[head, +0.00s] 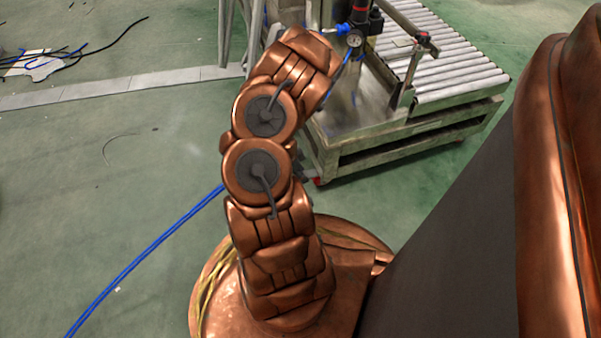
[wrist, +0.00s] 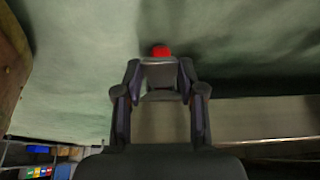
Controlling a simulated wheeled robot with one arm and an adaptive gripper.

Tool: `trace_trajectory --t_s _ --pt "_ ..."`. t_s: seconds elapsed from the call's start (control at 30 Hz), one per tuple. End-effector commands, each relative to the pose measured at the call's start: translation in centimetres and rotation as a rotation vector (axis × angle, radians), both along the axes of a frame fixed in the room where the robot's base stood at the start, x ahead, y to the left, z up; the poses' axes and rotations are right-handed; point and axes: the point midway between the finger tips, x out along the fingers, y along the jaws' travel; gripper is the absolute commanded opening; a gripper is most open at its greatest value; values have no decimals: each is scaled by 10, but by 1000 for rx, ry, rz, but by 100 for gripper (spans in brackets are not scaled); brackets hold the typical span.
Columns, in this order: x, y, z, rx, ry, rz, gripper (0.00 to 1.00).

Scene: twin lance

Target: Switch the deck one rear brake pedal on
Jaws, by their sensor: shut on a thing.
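In the wrist view my gripper (wrist: 160,66) has its two dark fingers on either side of a small grey piece with a bright red end, which I take for the brake pedal (wrist: 161,51). The red end shows just past the fingertips. The jaws are shut on this piece. How far the pedal is tilted cannot be told. In the head view a tiny red part (head: 320,182) shows at the low near corner of the roller deck (head: 400,138).
The roller deck has a metal plate and a post with a gauge (head: 354,40) at its near left. A blue hose (head: 145,255) runs over the green floor. Dark cables (head: 75,60) lie at the upper left. Open floor lies left of my arm.

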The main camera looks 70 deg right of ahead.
Motion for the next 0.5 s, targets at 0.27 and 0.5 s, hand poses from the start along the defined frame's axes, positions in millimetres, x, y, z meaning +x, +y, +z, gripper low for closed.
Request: trace_trajectory --t_s 0.27,0.5 --pt "0 1 1 -2 7 0 4" --pt "0 3 2 -20 31 1 4"
